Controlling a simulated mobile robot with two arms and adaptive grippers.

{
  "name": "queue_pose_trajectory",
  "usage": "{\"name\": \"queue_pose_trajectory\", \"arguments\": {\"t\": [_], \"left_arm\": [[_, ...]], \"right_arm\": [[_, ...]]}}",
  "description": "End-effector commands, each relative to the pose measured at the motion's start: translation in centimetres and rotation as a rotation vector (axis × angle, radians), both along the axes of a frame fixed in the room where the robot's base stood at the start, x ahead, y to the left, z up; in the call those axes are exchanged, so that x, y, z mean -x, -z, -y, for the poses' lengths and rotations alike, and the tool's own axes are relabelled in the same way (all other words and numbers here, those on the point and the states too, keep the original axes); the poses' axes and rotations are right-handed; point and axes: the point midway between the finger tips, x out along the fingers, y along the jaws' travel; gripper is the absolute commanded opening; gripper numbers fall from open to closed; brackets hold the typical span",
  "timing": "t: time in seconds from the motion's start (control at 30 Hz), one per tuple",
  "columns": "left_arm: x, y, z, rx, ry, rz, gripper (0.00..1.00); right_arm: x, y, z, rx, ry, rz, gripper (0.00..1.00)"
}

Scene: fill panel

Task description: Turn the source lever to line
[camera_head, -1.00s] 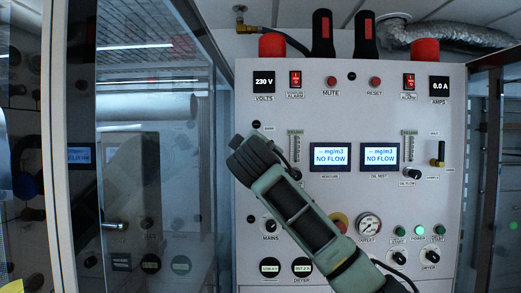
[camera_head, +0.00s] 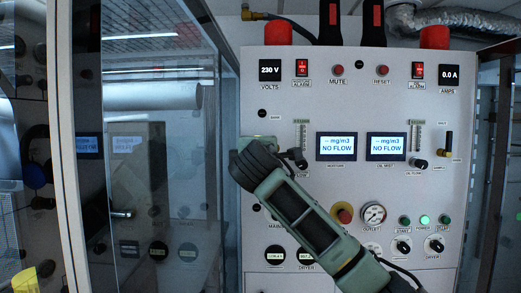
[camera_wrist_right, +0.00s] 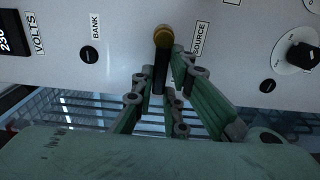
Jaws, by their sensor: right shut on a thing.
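The source lever (camera_wrist_right: 159,80) is a short dark rod with a brass knob (camera_wrist_right: 163,36), beside the SOURCE label in the right wrist view. My right gripper (camera_wrist_right: 164,66) has its two green linked fingers on either side of the rod and is shut on it. In the head view my right gripper (camera_head: 258,145) reaches up from the lower right to the left part of the white panel. There its body hides the lever and its label, so I cannot tell which marking the lever points at. My left gripper is not in view.
The panel (camera_head: 350,100) carries two screens reading NO FLOW, a flow knob (camera_head: 301,160) near my right gripper, a red button (camera_head: 343,212) and an outlet gauge (camera_head: 373,213). A glass door (camera_head: 150,190) stands to the left.

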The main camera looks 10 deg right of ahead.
Motion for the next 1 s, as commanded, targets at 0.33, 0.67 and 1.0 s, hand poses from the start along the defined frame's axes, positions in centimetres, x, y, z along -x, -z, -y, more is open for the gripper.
{"name": "queue_pose_trajectory", "arguments": {"t": [0.33, 0.67, 1.0], "left_arm": [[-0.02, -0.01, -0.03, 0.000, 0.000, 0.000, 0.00], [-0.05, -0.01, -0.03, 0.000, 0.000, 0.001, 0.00], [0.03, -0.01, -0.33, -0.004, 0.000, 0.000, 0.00]], "right_arm": [[-0.03, 0.23, -0.14, 0.018, -0.002, -0.007, 0.00], [-0.02, 0.20, -0.11, 0.016, -0.002, -0.007, 0.29], [0.09, 0.09, -0.10, 0.014, -0.001, -0.004, 0.31]]}}
